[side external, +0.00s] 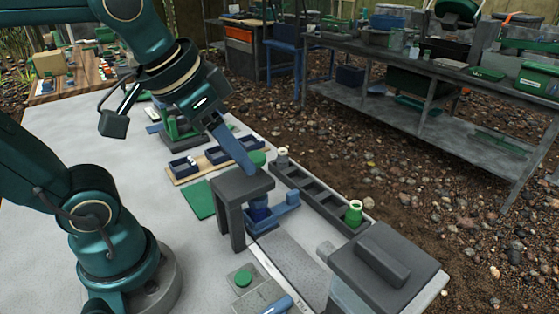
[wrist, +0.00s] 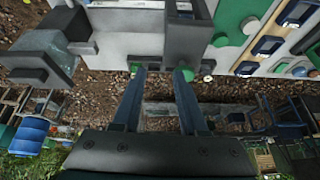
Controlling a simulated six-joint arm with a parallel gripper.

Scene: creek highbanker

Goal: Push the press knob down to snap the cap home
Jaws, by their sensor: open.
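The dark grey press (side external: 243,186) stands on the pale bench like a small bridge. A green round knob (side external: 258,158) shows at its upper far edge, partly behind my gripper. My gripper (side external: 248,168) points down at the press top with its blue fingers close to the knob; I cannot tell whether they touch it. In the wrist view my gripper (wrist: 160,71) is open, its fingers apart with nothing held between them. Green spots show by both fingertips there. A dark blue part (side external: 259,210) sits under the press in a blue holder (side external: 286,204). The cap is not clearly visible.
A dark rack (side external: 318,196) behind the press holds a green bottle (side external: 354,213) and a cream-topped one (side external: 283,155). A grey-lidded box (side external: 390,265) stands at the right. Blue trays (side external: 183,167) and a green mat (side external: 199,200) lie to the left.

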